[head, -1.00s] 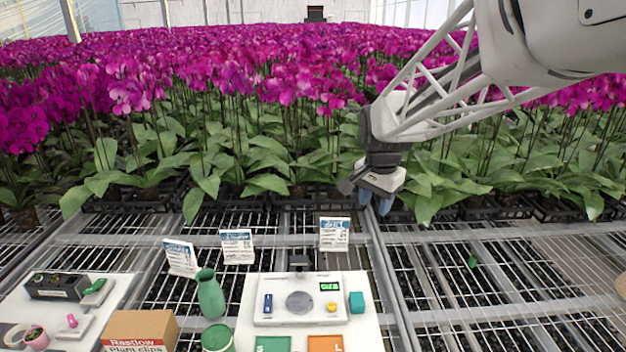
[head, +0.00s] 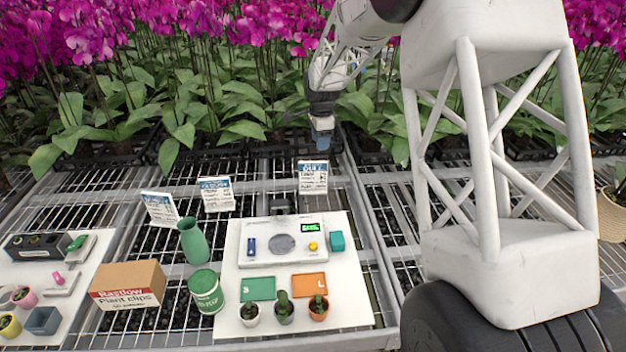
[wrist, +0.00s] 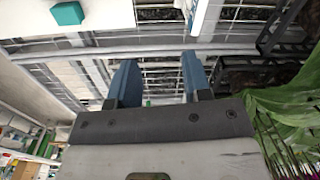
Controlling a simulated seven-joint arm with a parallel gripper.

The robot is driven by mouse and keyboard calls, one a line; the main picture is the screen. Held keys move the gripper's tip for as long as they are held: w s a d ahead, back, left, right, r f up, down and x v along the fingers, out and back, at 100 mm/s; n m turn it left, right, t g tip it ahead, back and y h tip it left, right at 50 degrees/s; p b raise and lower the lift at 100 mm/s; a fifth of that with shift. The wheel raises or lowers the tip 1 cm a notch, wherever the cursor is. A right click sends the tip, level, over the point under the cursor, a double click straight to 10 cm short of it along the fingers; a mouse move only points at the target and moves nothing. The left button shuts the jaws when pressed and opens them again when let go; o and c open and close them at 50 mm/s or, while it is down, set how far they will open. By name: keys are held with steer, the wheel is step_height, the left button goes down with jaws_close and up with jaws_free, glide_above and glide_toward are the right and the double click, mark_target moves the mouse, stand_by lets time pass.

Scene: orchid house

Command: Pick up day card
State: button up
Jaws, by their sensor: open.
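Three upright white cards with blue headings stand in a row behind the white board: a left card (head: 160,209), a middle card (head: 216,194) and a right card (head: 313,177). Their print is too small for me to tell surely which is the day card. My gripper (head: 321,142), with blue fingers, is just behind and above the right card. In the wrist view my gripper (wrist: 160,62) is open with nothing between its fingers. A white card edge (wrist: 202,18) shows just beyond the right finger, apart from it.
A scale (head: 282,258), teal block (head: 337,241), green and orange pads and small potted plants sit on the white board (head: 355,290). A green vase (head: 193,241), green tin (head: 205,293) and cardboard box (head: 127,286) stand to its left. Orchids crowd behind.

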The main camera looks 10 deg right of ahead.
mark_target(313, 162)
steer(key=w+f+m, duration=0.1)
steer(key=w+f, duration=0.1)
steer(key=w+a+f+m, duration=0.1)
steer(key=w+f, duration=0.4)
steer(key=f, duration=0.1)
steer(key=shift+w+a+m, duration=0.15)
steer(key=shift+a+m, duration=0.2)
steer(key=shift+m, duration=0.05)
steer(key=shift+f, duration=1.25)
steer(key=shift+s+d+f, duration=0.1)
steer(key=shift+s+f, duration=0.05)
steer(key=shift+f, duration=1.15)
steer(key=shift+s+f, duration=0.1)
steer(key=shift+f, duration=1.2)
jaws_close()
